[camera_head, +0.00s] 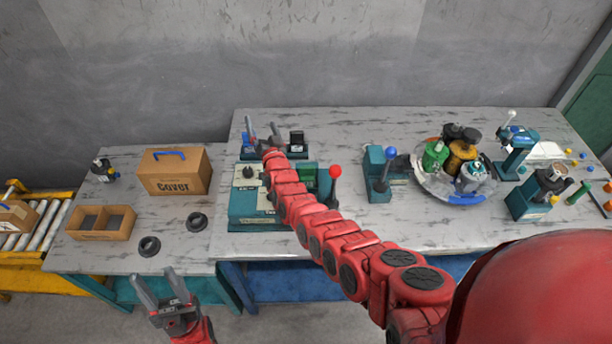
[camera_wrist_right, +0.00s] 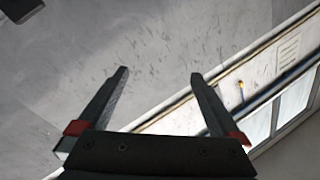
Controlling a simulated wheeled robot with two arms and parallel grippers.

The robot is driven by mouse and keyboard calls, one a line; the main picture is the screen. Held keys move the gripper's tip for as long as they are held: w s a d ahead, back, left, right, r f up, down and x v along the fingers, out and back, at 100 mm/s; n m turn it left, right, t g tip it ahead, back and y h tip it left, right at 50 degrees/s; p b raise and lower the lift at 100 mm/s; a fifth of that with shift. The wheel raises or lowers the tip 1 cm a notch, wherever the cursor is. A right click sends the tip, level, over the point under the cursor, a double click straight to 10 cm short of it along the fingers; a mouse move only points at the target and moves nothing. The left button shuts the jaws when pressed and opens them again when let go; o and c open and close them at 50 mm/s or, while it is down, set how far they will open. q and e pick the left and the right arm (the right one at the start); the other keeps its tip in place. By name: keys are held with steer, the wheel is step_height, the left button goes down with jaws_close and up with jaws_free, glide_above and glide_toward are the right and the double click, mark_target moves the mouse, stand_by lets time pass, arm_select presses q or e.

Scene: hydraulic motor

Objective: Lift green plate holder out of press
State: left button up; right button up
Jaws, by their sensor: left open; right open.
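A teal press-like machine (camera_head: 250,208) with a red-knobbed lever (camera_head: 335,172) stands on the middle table. A green block (camera_head: 309,171), possibly the plate holder, shows at its back, partly hidden by my right arm. My right gripper (camera_head: 262,133) is open and empty above the back left of this machine, pointing away toward the wall. In the right wrist view its two fingers (camera_wrist_right: 158,78) are spread with nothing between them. My left gripper (camera_head: 160,279) is open and empty in front of the left table, low and away from the machine.
A cardboard box marked Cover (camera_head: 174,178), an open divided box (camera_head: 100,222) and two dark rings (camera_head: 149,246) are on the left table. A blue-knobbed lever device (camera_head: 381,178) and a round tray (camera_head: 424,180) of parts stand to the right.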

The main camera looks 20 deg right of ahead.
steer(key=w+a+n+g+y+p, duration=0.1)
steer(key=w+a+n+g+y, duration=0.1)
steer(key=a+g+y, duration=0.15)
steer(key=n+g+h+p, duration=0.15)
steer(key=g+h, duration=0.35)
steer(key=g, duration=0.6)
glide_toward(307, 174)
steer(key=shift+m, duration=0.25)
steer(key=b+x, duration=0.1)
steer(key=b, duration=0.1)
steer(key=b+x, duration=0.2)
steer(key=b, duration=0.1)
steer(key=b+x, duration=0.2)
steer(key=b, duration=0.1)
steer(key=shift+d+f, duration=0.1)
steer(key=shift+d, duration=0.2)
steer(key=shift+w+f+p, duration=0.25)
steer(key=shift+f+p, duration=0.35)
steer(key=shift+f, duration=0.05)
steer(key=shift+x, duration=0.8)
steer(key=shift+w+a+f+b, duration=0.15)
steer(key=shift+w+f+b, duration=0.1)
steer(key=shift+f+b, duration=0.7)
steer(key=shift+w+f+b, duration=0.25)
steer(key=shift+b, duration=0.25)
